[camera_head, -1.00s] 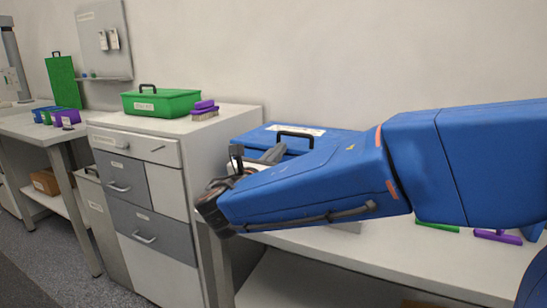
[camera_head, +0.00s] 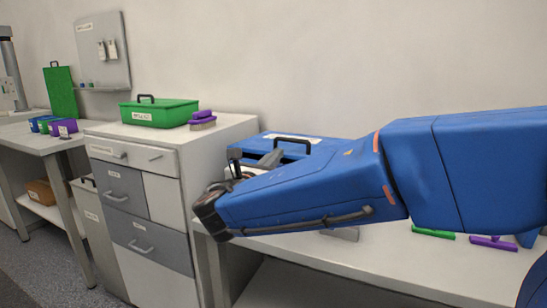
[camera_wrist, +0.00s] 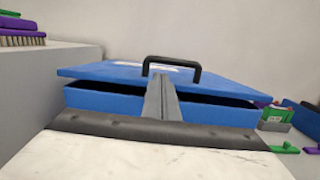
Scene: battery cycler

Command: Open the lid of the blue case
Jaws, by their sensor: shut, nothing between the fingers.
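The blue case (camera_head: 262,144) stands on the bench behind my forearm, which hides much of it in the head view. In the wrist view its lid (camera_wrist: 222,84) is raised a little at the front, with a dark gap above the case body (camera_wrist: 100,98). The lid carries a black handle (camera_wrist: 171,60) and a white label. My gripper (camera_wrist: 163,84) is shut and empty, with its fingertips at the front edge of the lid, near the middle. Whether the tips touch the lid's underside is hidden. The gripper also shows in the head view (camera_head: 272,159).
A grey drawer cabinet (camera_head: 215,150) stands close on the left, with a green case (camera_head: 160,114) and a purple brush (camera_head: 202,120) on top. Green (camera_head: 433,232) and purple (camera_head: 492,242) tools lie on the bench to the right. A wall is behind.

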